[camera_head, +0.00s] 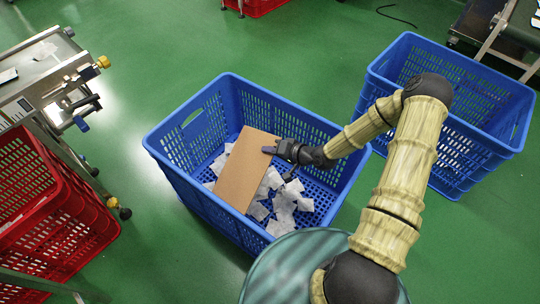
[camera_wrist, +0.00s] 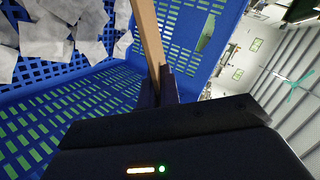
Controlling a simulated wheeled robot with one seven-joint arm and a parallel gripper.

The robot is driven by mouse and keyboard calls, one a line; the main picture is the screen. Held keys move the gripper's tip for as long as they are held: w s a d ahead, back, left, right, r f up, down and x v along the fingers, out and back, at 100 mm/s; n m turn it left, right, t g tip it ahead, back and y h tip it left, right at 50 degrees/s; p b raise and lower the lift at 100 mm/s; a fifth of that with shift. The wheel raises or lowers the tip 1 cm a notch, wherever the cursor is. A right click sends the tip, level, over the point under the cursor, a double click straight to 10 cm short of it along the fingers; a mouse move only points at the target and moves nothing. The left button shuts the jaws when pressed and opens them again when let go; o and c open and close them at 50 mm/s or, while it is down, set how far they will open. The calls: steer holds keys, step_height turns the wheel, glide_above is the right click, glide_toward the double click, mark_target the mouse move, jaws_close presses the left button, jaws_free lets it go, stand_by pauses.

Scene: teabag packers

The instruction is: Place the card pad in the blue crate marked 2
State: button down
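The card pad (camera_head: 241,175) is a flat brown board in the head view, tilted within the outline of the middle blue crate (camera_head: 185,187). My gripper (camera_head: 270,149) is shut on its upper right edge. In the wrist view the pad (camera_wrist: 148,32) shows edge-on between the two dark fingers (camera_wrist: 159,86). White teabags (camera_head: 284,200) lie loose on that crate's floor, partly hidden by the pad. I cannot tell whether the pad's lower end touches teabags or crate. A second blue crate (camera_head: 377,80) stands at the right, apparently empty. I see no number on either crate.
A red crate (camera_head: 62,232) and a metal machine (camera_head: 45,75) stand at the left. Another red crate (camera_head: 257,6) is at the top. A round greenish surface (camera_head: 290,262) is at the bottom, close to the middle crate. Green floor is clear between the crates.

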steer(key=shift+f, duration=0.85)
steer(key=shift+f+b, duration=0.3)
steer(key=shift+f, duration=0.3)
steer(key=c, duration=1.6)
jaws_free()
steer(key=shift+r, duration=0.1)
steer(key=p+v, duration=0.2)
steer(key=v, duration=0.2)
steer(key=p+v, duration=0.1)
steer(key=v, duration=0.3)
steer(key=p+v, duration=0.2)
steer(key=v, duration=0.2)
steer(key=shift+r+p, duration=0.35)
steer(key=shift+r, duration=0.15)
